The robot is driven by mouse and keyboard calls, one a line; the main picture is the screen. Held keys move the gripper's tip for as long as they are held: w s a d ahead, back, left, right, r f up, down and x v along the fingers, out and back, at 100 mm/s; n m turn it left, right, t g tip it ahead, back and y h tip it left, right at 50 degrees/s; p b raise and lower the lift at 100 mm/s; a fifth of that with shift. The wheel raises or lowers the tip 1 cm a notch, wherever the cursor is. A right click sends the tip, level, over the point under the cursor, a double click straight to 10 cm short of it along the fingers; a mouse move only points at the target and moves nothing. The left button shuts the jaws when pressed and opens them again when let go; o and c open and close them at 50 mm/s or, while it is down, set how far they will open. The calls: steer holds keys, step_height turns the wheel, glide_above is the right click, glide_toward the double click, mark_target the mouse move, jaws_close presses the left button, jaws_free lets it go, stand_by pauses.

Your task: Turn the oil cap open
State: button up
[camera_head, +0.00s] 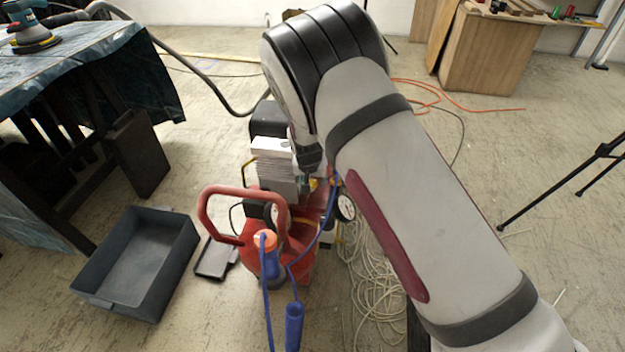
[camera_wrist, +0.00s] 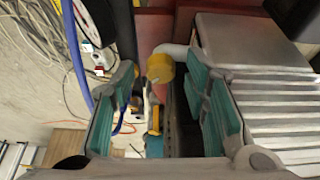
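The oil cap looks to be the round yellow cap (camera_wrist: 160,68) on the end of a short grey elbow pipe in the wrist view. My gripper (camera_wrist: 159,82) is open, with its two teal-padded fingers apart. The cap appears in the gap between them, near the fingertips. I cannot tell whether either finger touches it. In the head view my gripper (camera_head: 309,180) points down at the red air compressor (camera_head: 287,243), beside its finned grey motor block. I cannot make out the cap in the head view.
A blue hose with a blue handle (camera_head: 293,325) hangs at the compressor's front. A gauge (camera_head: 345,208) and a coiled cable (camera_head: 372,270) are to the right. A grey bin (camera_head: 140,262) and a covered table (camera_head: 95,80) stand left. The finned block (camera_wrist: 270,105) is close beside my right finger.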

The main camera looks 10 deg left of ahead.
steer(key=shift+r, duration=0.1)
steer(key=v, duration=1.1)
steer(key=shift+s+r, duration=0.25)
steer(key=shift+r, duration=0.1)
step_height(320, 180, down, 5)
steer(key=d+n+g, duration=0.1)
steer(key=n+g, duration=0.2)
steer(key=n, duration=0.3)
steer(key=w+d+r+n+g+y+p, duration=0.1)
steer(key=w+d+r+n+y, duration=0.5)
steer(key=n, duration=0.6)
steer(key=shift+h, duration=0.7)
steer(key=b+x, duration=0.1)
steer(key=x, duration=0.3)
steer(key=b+x, duration=0.2)
steer(key=x, duration=0.3)
steer(key=s+a+b+x, duration=0.1)
steer(key=x, duration=0.3)
steer(key=shift+b, duration=0.4)
